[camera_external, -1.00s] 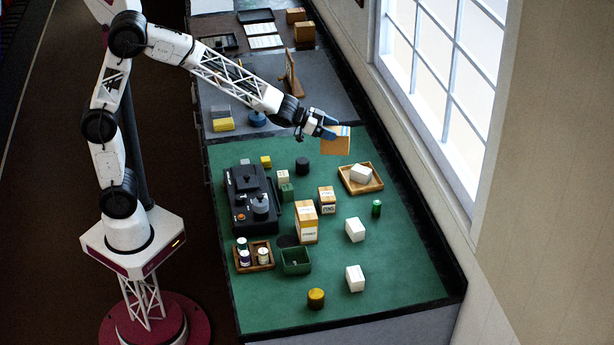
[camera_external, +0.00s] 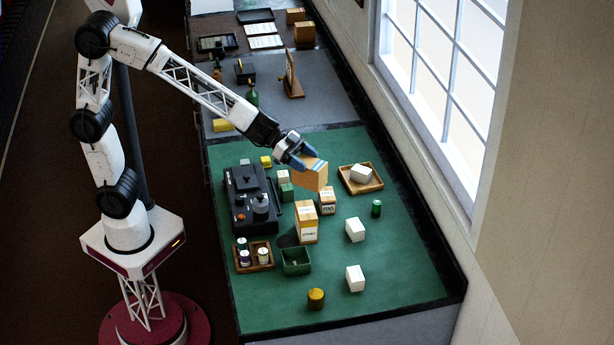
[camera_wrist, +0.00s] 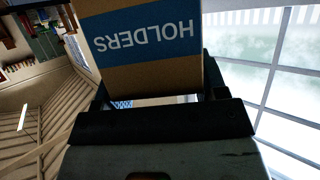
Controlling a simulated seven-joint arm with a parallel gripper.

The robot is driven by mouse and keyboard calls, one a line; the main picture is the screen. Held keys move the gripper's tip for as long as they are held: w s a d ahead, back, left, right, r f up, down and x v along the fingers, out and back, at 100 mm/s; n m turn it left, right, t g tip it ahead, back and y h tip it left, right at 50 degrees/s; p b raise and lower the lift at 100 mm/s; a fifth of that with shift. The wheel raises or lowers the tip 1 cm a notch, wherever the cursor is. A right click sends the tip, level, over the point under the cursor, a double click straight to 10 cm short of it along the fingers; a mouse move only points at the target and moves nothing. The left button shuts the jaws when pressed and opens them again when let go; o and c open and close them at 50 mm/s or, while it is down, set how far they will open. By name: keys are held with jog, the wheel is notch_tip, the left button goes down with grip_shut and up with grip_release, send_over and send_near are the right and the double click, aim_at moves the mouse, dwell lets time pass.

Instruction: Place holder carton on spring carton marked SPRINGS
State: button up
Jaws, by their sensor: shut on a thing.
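My gripper (camera_external: 302,162) is shut on the holder carton (camera_external: 312,176), a tan box with a blue stripe, held in the air above the green mat. In the wrist view the carton (camera_wrist: 150,40) fills the space between the fingers, its HOLDERS label upside down. A tall tan carton with a white label (camera_external: 307,222) stands upright on the mat, below and slightly left of the held carton. It appears to be the spring carton, but its lettering is too small to read surely. A smaller carton marked PINS (camera_external: 327,201) stands behind it to the right.
A black machine (camera_external: 250,200) stands to the left. A wooden tray with a white box (camera_external: 360,179) is to the right. White blocks (camera_external: 355,229), a green cylinder (camera_external: 376,208), a green bin (camera_external: 295,261) and a yellow cylinder (camera_external: 316,298) stand around.

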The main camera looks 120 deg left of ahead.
aim_at(302, 186)
jog(key=shift+d+r, duration=0.2)
jog(key=shift+d, duration=0.8)
jog(key=shift+f, duration=3.15)
jog(key=shift+f, duration=1.85)
jog(key=shift+f, duration=0.1)
jog(key=o, duration=1)
jog(key=shift+f, duration=0.1)
jog(key=shift+o, duration=0.2)
